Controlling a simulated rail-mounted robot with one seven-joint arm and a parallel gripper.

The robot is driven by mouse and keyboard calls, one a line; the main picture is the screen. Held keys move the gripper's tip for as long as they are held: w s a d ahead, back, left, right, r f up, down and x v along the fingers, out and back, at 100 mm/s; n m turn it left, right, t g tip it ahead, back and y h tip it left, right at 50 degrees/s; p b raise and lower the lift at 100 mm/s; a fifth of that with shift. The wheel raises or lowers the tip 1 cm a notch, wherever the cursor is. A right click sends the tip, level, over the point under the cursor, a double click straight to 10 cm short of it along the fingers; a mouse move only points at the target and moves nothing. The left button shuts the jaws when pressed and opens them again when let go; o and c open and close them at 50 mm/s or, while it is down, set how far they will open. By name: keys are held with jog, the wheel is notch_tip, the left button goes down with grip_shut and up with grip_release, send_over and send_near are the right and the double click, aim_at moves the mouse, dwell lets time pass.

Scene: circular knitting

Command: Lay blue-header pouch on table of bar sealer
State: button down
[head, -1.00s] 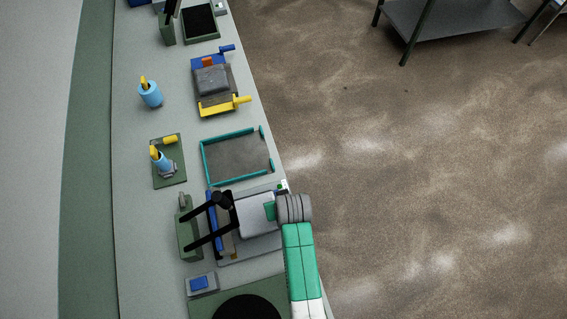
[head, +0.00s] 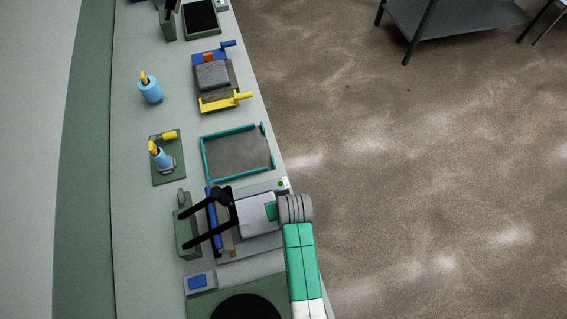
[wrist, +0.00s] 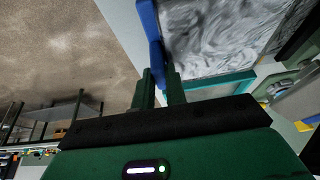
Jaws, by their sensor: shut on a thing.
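My gripper (wrist: 161,78) points up the wrist view, its two green fingers shut on the blue header of the pouch (wrist: 149,28). A grey, crinkled-looking surface (wrist: 215,38) lies right beside the header; I cannot tell for certain whether it is all pouch. In the head view my gripper is over the bar sealer, its fingers hidden under my wrist. The bar sealer has a green block (head: 184,232) on the left, two black arms (head: 208,236) and a grey table (head: 262,250).
A teal-edged tray (head: 203,160) lies just beyond the sealer. A small box with a blue top (head: 198,283) is nearer. Open floor is to the right.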

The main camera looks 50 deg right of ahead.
jog(key=shift+f, duration=0.2)
jog(key=c, duration=1.3)
grip_release()
jog(key=shift+c, duration=0.2)
jog(key=v, duration=0.8)
jog(key=shift+f, duration=0.1)
